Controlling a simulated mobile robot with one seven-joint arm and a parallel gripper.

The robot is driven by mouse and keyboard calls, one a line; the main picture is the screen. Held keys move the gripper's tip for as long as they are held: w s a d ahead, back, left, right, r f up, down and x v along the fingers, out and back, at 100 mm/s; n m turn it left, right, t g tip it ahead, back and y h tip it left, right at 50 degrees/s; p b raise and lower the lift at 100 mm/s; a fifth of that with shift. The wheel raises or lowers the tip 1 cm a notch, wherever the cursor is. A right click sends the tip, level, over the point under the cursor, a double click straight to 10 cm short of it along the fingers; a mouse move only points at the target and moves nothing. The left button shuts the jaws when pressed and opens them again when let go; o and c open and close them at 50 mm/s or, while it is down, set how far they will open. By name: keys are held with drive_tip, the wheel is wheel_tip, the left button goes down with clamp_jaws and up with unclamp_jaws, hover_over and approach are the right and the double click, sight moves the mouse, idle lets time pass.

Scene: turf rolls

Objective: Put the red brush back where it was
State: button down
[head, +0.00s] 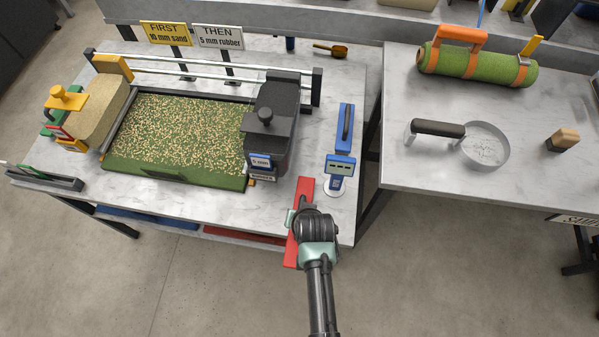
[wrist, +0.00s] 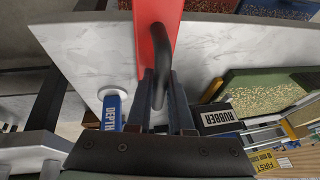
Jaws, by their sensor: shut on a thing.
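The red brush (head: 305,188) is a long red block with a dark loop handle. My gripper (head: 297,212) is shut on that handle at the front right of the left table. The brush's near end reaches out past the table's front edge; whether it touches the tabletop I cannot tell. In the wrist view the red brush (wrist: 151,22) runs up out of frame, and its dark handle sits between the fingers of my gripper (wrist: 162,88). My wrist hides the brush's middle in the head view.
A blue brush (head: 346,128) and a blue depth gauge (head: 340,168) stand on the table right of my gripper. The black rubber hopper (head: 272,125) and sand-covered turf tray (head: 175,181) are to the left. Red and blue trays (head: 146,217) lie under the table.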

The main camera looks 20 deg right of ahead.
drive_tip(key=c, duration=0.8)
unclamp_jaws()
drive_tip(key=p+v, duration=0.1)
drive_tip(key=v, duration=1.1)
drive_tip(key=shift+r, duration=0.2)
